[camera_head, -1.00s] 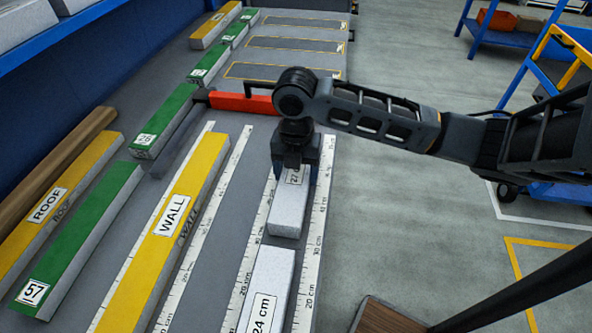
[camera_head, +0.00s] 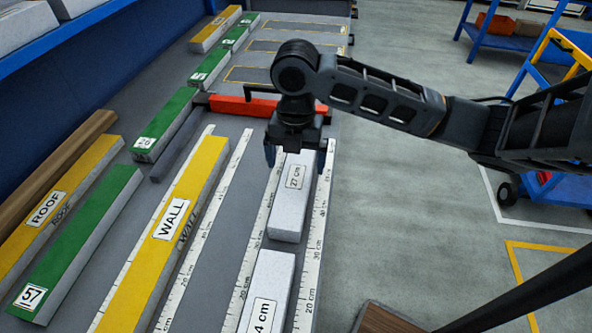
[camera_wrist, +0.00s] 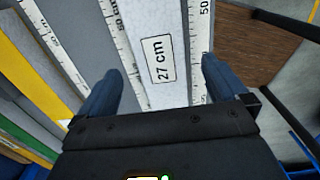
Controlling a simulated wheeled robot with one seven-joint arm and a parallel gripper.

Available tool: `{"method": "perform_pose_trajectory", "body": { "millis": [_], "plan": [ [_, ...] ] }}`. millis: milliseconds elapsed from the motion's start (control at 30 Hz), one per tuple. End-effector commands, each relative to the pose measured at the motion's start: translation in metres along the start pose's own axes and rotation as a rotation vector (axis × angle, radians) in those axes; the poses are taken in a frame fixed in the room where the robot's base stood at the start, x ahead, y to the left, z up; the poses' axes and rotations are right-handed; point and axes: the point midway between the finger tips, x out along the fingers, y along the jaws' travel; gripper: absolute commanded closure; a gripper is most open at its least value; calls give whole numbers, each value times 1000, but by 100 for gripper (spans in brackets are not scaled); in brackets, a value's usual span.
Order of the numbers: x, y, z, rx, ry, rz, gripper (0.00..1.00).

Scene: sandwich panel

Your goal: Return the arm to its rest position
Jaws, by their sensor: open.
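My gripper (camera_head: 298,155) is open above the far part of the white block labelled 27 cm (camera_head: 290,212). In the wrist view my two fingertips (camera_wrist: 160,82) stand apart, with the 27 cm block (camera_wrist: 158,35) showing between and beyond them. The fingers look clear of the block, and nothing is held. My arm reaches in from the right, bent down at the wrist. The gripper hides the far end of the block in the head view.
A second white block (camera_head: 267,285) lies nearer, in line with the first between ruler strips. A yellow WALL bar (camera_head: 172,240), a yellow ROOF bar (camera_head: 70,190) and green bars (camera_head: 85,225) lie left. A red bar (camera_head: 240,104) crosses behind my gripper. Open floor (camera_head: 420,230) lies right.

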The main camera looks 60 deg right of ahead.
Motion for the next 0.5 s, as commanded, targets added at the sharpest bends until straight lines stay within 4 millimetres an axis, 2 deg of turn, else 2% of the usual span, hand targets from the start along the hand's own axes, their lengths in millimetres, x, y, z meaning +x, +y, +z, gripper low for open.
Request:
{"method": "perform_pose_trajectory", "body": {
  "millis": [200,500],
  "plan": [
    [-22,0,0,-1,0,0,0],
    [-25,2,-2,1,2,6,0]
  ]
}}
